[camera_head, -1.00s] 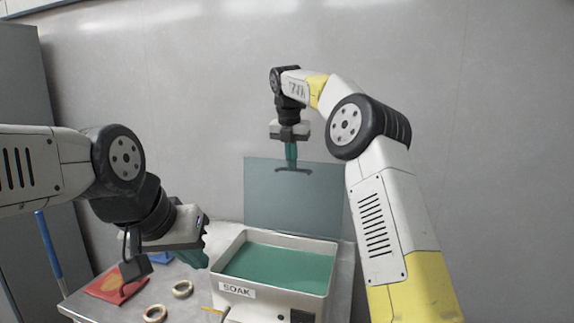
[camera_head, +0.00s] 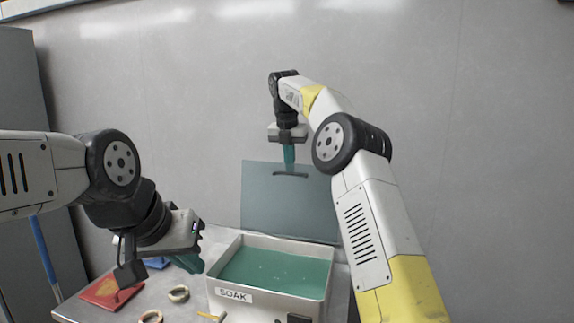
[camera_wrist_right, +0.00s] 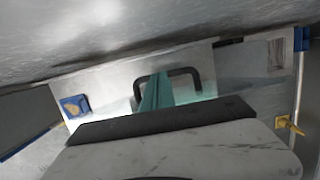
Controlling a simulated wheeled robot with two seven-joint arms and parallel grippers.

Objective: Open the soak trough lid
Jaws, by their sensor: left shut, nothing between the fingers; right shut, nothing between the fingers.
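The soak trough (camera_head: 232,307) is a white box labelled SOAK, filled with green liquid (camera_head: 275,268). Its translucent grey lid (camera_head: 270,212) stands upright at the trough's back edge, with a dark handle (camera_head: 291,175) near its top. My right gripper (camera_head: 290,160) is shut and empty, pointing down in front of the lid's top at the handle. In the right wrist view the handle (camera_wrist_right: 186,72) shows just beyond the green fingers (camera_wrist_right: 156,92); I cannot tell whether they touch. My left gripper (camera_head: 188,263) is shut and empty, left of the trough above the table.
A metal table (camera_head: 75,305) carries a red packet (camera_head: 111,291) and two rings, one (camera_head: 178,294) nearer the trough and one (camera_head: 151,316) at the front. A wall stands close behind the lid. A blue pole (camera_head: 46,258) is at the left.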

